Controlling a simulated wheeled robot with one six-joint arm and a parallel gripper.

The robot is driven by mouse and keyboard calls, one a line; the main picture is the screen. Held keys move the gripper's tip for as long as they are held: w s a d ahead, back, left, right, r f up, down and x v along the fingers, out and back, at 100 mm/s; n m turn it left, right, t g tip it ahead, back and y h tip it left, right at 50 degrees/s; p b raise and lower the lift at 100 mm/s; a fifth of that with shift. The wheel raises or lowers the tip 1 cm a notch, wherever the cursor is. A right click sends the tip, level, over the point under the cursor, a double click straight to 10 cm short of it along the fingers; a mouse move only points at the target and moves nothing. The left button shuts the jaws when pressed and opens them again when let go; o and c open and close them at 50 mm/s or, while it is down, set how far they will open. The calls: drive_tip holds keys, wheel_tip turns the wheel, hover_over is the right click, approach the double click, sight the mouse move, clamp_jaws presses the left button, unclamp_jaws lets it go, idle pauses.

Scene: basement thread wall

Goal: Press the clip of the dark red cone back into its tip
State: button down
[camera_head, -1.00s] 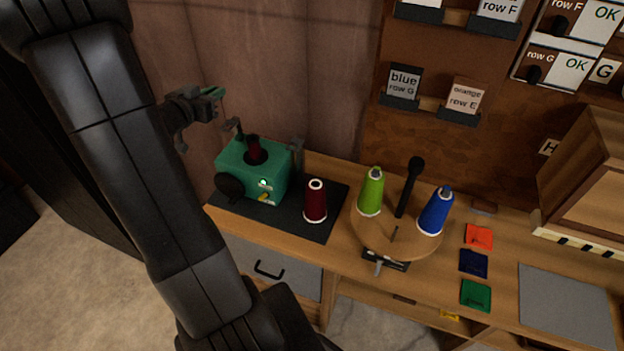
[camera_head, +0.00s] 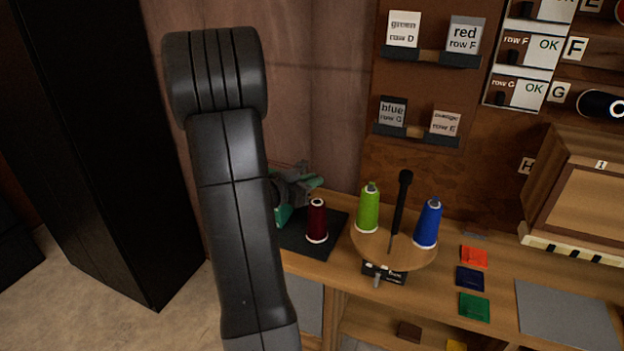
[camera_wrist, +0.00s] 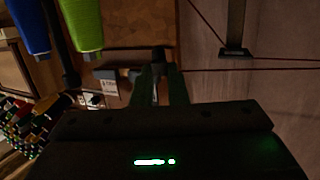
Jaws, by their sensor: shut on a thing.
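The dark red cone (camera_head: 317,222) stands upright on a dark mat (camera_head: 297,242) at the left of the bench. Its top shows a pale ring and a dark centre; no clip can be made out there. My gripper (camera_head: 312,182) is above and left of the cone in the head view, partly hidden by my arm. In the wrist view my gripper (camera_wrist: 158,75) has its two greenish fingers close together, shut on a small dark thing that I cannot identify. The cone is not clear in the wrist view.
A green machine (camera_head: 283,214) is mostly hidden behind my arm. A lime cone (camera_head: 368,208) and a blue cone (camera_head: 428,224) stand on a round wooden stand (camera_head: 385,258) with a black post (camera_head: 402,205). Colour swatches and a grey pad (camera_head: 563,315) lie on the right.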

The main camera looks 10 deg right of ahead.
drive_tip(key=shift+f+b, duration=2.5)
drive_tip(key=shift+b, duration=0.05)
drive_tip(key=shift+f, duration=0.5)
drive_tip(key=shift+f, duration=0.15)
drive_tip(key=shift+f, duration=0.15)
drive_tip(key=c, duration=1.4)
unclamp_jaws()
drive_tip(key=shift+o, duration=0.2)
drive_tip(key=v, duration=1.3)
drive_tip(key=shift+s+a, duration=0.25)
